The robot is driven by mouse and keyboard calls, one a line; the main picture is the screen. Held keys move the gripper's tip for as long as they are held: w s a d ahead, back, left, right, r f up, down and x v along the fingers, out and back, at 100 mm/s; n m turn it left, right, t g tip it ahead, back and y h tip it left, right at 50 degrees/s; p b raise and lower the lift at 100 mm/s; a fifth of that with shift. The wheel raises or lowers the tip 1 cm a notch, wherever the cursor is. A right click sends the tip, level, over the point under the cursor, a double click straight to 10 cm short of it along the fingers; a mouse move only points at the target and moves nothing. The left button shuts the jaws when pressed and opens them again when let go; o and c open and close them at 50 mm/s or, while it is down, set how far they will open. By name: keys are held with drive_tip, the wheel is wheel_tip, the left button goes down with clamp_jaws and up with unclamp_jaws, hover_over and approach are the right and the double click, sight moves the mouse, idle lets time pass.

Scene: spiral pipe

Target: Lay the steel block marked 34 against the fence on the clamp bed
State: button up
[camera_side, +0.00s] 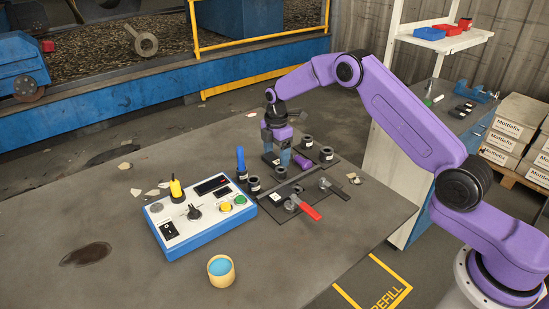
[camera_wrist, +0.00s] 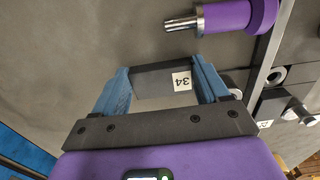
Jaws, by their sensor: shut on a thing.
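The steel block marked 34 (camera_wrist: 150,83) is dark grey with a white label, seen in the wrist view. My gripper (camera_wrist: 161,68) is shut on it, with one blue finger at each end. In the side view my gripper (camera_side: 276,156) points down over the far part of the dark fixture plates, and its fingers mostly hide the block. I cannot tell the block's height above the surface. The clamp bed (camera_side: 275,213) is a dark plate nearer the camera, with a red-handled clamp (camera_side: 306,208). A long thin bar, apparently the fence (camera_side: 296,182), runs along its far side.
A purple cylinder (camera_side: 303,162) lies near my gripper; it also shows with a steel pin in the wrist view (camera_wrist: 228,17). Several dark round parts (camera_side: 326,154) stand around. A blue-and-white control box (camera_side: 201,214) and a cup (camera_side: 221,271) are to the left.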

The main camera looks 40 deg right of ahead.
drive_tip(key=shift+w+r, duration=0.1)
drive_tip(key=shift+r, duration=0.5)
drive_tip(key=r, duration=0.2)
drive_tip(key=shift+s+r, duration=0.25)
drive_tip(key=shift+r, duration=0.05)
drive_tip(key=s+r, duration=0.5)
wheel_tip(320, 180, up, 4)
drive_tip(key=r+m, duration=0.1)
hover_over(314, 184)
drive_tip(key=s+m, duration=1.3)
drive_tip(key=m, duration=0.4)
drive_tip(key=w+f, duration=0.1)
drive_tip(key=w, duration=0.1)
drive_tip(key=w+f, duration=0.1)
drive_tip(key=w, duration=0.2)
drive_tip(key=w+f, duration=0.2)
drive_tip(key=w, duration=0.1)
drive_tip(key=shift+w+d+f, duration=0.1)
drive_tip(key=shift+w+d, duration=0.05)
drive_tip(key=w+f, duration=0.4)
drive_tip(key=f, duration=0.1)
drive_tip(key=shift+w+f, duration=0.15)
drive_tip(key=shift+f, duration=0.8)
drive_tip(key=shift+w+f, duration=0.15)
drive_tip(key=shift+f, duration=0.75)
